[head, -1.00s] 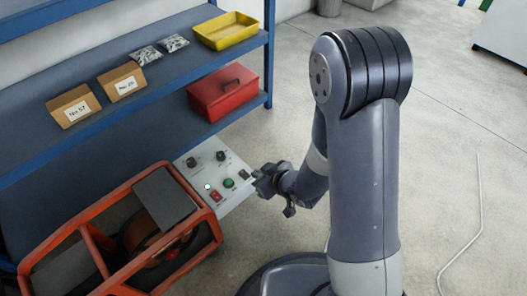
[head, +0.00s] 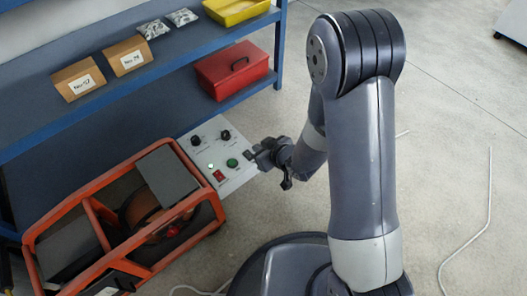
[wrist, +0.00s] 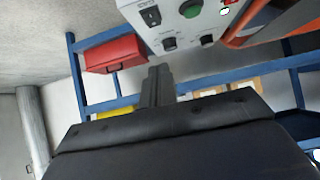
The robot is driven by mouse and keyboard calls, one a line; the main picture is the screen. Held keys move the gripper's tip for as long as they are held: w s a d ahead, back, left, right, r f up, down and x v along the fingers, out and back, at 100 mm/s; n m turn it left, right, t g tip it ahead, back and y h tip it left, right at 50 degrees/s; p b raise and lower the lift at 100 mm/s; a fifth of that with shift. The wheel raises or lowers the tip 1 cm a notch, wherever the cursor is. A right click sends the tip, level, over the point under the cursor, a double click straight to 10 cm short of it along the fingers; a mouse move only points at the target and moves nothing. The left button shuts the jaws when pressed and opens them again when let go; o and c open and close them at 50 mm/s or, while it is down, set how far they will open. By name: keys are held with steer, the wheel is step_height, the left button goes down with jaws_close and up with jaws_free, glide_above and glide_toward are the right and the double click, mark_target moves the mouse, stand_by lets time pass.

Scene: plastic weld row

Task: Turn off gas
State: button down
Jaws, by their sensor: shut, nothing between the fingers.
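A pale control panel (head: 222,150) is fixed at the right end of an orange-framed machine (head: 130,215). It carries two black knobs (head: 196,140), a green button (head: 232,163), a red switch (head: 218,176) and a small lit green lamp (head: 211,166). A black switch shows in the wrist view (wrist: 150,16). No label marks a gas control that I can read. My gripper (head: 252,156) is shut and empty at the panel's right edge, and hides part of it. In the wrist view its fingers (wrist: 157,80) point toward the panel; contact cannot be told.
A blue shelf (head: 130,82) behind holds two labelled cardboard boxes (head: 80,82), clear packets (head: 152,29), a yellow tray (head: 237,10) and a red toolbox (head: 232,70). A pale cable (head: 480,230) lies on the floor at right. The floor between is open.

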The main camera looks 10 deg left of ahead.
mark_target(249, 155)
steer(key=b+x, duration=0.1)
steer(key=x, duration=0.5)
steer(key=shift+f, duration=0.1)
step_height(249, 155, down, 2)
steer(key=shift+f+b, duration=0.25)
steer(key=shift+b, duration=0.6)
steer(key=shift+f, duration=0.45)
steer(key=shift+f+b, duration=0.1)
steer(key=shift+b, duration=0.2)
